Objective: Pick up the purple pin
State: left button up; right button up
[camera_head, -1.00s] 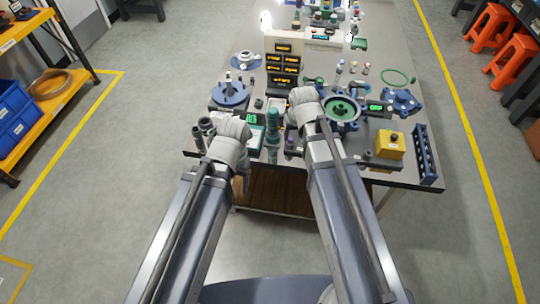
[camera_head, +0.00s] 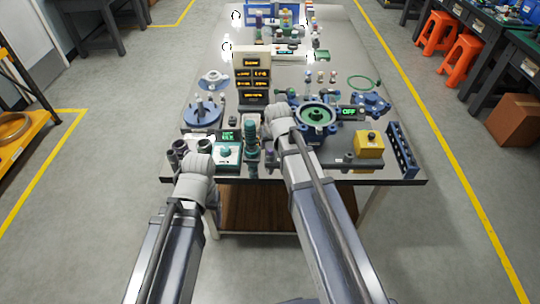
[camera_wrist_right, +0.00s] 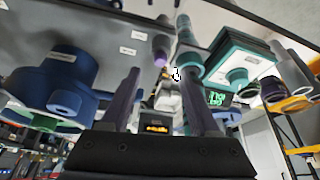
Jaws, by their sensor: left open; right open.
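In the right wrist view, where the table appears tipped overhead, a grey and purple pin-like piece (camera_wrist_right: 160,57) stands on the tabletop, just ahead of my right gripper's fingertips. My right gripper (camera_wrist_right: 158,76) is open, with nothing between its dark fingers. The pin is mostly hidden there. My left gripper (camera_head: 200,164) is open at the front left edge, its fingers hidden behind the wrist.
A teal column (camera_head: 251,140) stands close left of my right gripper. A teal-framed box (camera_head: 228,153) and grey tubes (camera_head: 177,149) are near my left gripper. A blue fixture with a green ring (camera_head: 317,114), a yellow box (camera_head: 369,144) and a blue rack (camera_head: 402,150) stand to the right.

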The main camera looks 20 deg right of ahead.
aim_at(270, 150)
jog(key=b+x, duration=0.4)
jog(key=x, duration=0.1)
jog(key=shift+f+b, duration=0.15)
jog(key=shift+b, duration=0.2)
jog(key=shift+c, duration=0.3)
grip_shut()
